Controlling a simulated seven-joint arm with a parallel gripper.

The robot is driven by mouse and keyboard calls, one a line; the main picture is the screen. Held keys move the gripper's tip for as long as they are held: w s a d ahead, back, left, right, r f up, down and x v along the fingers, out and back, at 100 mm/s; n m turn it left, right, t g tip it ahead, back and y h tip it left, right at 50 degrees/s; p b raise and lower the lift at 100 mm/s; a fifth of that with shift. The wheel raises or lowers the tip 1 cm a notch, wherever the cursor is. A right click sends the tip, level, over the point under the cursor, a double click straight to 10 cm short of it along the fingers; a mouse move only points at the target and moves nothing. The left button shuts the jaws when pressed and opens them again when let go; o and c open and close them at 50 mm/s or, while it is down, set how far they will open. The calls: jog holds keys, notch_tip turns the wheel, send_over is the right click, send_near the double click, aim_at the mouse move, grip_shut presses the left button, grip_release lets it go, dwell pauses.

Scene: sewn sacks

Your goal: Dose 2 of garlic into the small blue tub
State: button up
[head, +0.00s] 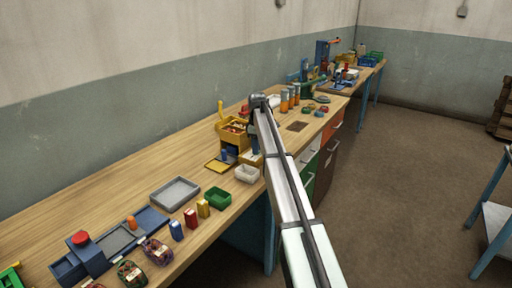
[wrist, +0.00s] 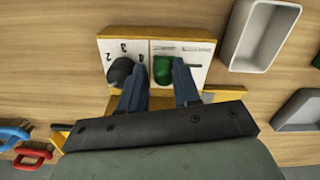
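My gripper (wrist: 159,64) points down over a white panel (wrist: 196,54) with a yellow edge. Its two blue fingers are apart, one on each side of a green knob or button (wrist: 163,69); I cannot tell whether they touch it. A black dial (wrist: 120,69) with numbers around it sits just left of the fingers. In the head view my gripper (head: 255,145) is partly behind my arm, at the right side of a yellow dispenser (head: 230,134) with reddish contents. A small blue thing (head: 228,153), perhaps the tub, stands at its lower front. I cannot make out garlic for sure.
A white tray (head: 247,174), a green tray (head: 217,198) and a grey tray (head: 175,194) stand nearby on the bench. Small blue, red and yellow boxes (head: 190,218) are nearer. Orange-topped jars (head: 291,98) stand beyond my arm. Bare wood lies behind the dispenser.

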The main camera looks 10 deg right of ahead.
jog(key=o, duration=0.3)
jog(key=shift+o, duration=0.2)
